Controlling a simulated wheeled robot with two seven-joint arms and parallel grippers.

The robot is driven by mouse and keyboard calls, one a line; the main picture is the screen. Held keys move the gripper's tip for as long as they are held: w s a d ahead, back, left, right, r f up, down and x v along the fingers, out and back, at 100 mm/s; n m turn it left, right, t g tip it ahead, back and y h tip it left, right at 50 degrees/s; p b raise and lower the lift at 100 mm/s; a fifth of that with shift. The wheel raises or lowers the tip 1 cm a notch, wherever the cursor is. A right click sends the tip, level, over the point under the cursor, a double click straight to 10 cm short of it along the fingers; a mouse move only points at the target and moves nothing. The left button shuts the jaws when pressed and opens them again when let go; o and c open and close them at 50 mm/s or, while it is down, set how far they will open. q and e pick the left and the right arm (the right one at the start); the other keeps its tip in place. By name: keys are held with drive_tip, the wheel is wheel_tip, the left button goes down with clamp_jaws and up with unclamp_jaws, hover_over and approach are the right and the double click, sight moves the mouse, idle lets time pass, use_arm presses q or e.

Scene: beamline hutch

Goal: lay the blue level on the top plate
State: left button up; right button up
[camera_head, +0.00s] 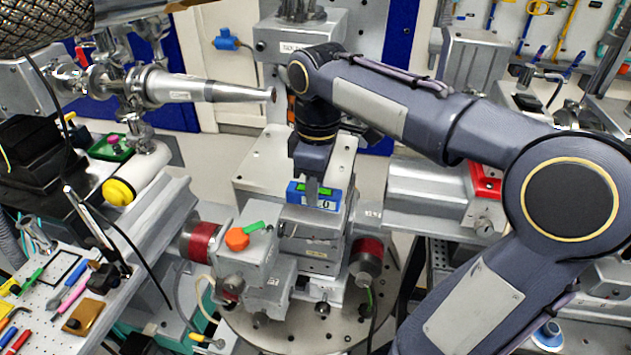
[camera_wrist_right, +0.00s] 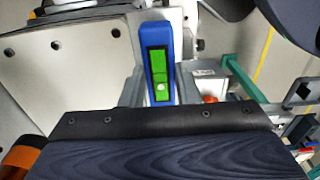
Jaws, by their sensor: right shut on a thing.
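The blue level (camera_head: 329,199) is a small blue block with a green window. My right gripper (camera_head: 313,186) comes down from above and is shut on it. The level is over the near part of the light metal top plate (camera_head: 268,160); I cannot tell whether it touches. In the right wrist view the level (camera_wrist_right: 157,31) points away between the two grey fingers (camera_wrist_right: 160,85), with the pale plate (camera_wrist_right: 75,75) and its holes to the left. My left gripper is not in view.
An orange knob (camera_head: 237,239) and a green handle sit on the stage at the near left. A silver nozzle (camera_head: 215,91) points toward my right wrist from the left. A bench with several tools (camera_head: 60,290) is at lower left. Red-ended cylinders flank the stage.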

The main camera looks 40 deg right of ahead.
drive_tip(key=shift+f+b, duration=0.3)
drive_tip(key=shift+f, duration=0.35)
drive_tip(key=shift+f+b, duration=0.4)
drive_tip(key=shift+f, duration=0.15)
drive_tip(key=o, duration=1.1)
drive_tip(key=shift+o, duration=0.2)
drive_tip(key=shift+r, duration=0.1)
wheel_tip(320, 180, up, 8)
drive_tip(key=shift+s+f+p, duration=0.1)
drive_tip(key=shift+f+p, duration=0.05)
drive_tip(key=shift+p, duration=0.35)
drive_tip(key=shift+f, duration=0.1)
